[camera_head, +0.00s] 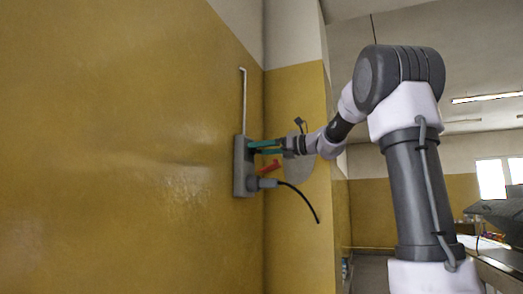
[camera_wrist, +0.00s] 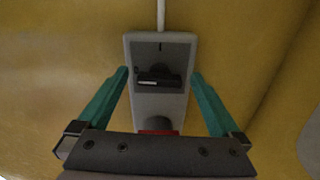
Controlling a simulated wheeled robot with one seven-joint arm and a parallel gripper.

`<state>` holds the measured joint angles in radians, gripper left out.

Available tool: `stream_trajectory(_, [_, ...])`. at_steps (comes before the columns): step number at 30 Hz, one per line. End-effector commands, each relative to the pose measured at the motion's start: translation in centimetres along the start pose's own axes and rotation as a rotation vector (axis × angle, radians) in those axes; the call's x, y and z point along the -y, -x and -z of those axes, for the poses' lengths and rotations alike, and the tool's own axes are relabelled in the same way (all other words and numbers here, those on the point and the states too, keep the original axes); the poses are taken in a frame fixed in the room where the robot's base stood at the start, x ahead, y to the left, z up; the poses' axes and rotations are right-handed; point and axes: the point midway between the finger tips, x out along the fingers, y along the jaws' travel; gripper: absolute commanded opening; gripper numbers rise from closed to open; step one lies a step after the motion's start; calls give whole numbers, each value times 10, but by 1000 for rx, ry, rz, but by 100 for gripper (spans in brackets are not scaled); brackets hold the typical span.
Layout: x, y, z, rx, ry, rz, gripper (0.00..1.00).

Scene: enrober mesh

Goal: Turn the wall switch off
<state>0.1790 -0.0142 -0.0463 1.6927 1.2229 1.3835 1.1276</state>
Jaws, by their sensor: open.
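The wall switch is a grey upright box (camera_head: 243,180) on the yellow wall, and it also fills the middle of the wrist view (camera_wrist: 143,101). A dark switch part (camera_wrist: 158,80) sits in its upper half. A red lever-like part (camera_head: 268,167) sticks out below my fingers; its edge also shows in the wrist view (camera_wrist: 158,132), mostly hidden by my gripper body. My gripper (camera_head: 253,147) has its teal fingers pointing at the box's upper half. In the wrist view the fingers (camera_wrist: 160,75) are apart, one on either side of the box. Nothing is held; contact cannot be told.
A grey plug (camera_head: 267,183) with a hanging black cable (camera_head: 302,200) sticks out of the box's lower part. A thin white conduit (camera_head: 244,98) runs up from the box. A wall corner stands close on the right. The wall to the left is bare.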

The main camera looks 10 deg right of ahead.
Motion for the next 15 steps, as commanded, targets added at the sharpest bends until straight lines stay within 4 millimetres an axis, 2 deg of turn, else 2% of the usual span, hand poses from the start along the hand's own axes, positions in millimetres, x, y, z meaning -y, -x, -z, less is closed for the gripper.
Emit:
stream_trajectory(8, [0, -2, 0, 0, 0, 0, 100])
stream_trajectory(11, [0, -2, 0, 0, 0, 0, 66])
stream_trajectory(12, [0, -2, 0, 0, 0, 0, 50])
stream_trajectory(15, [0, -2, 0, 0, 0, 0, 14])
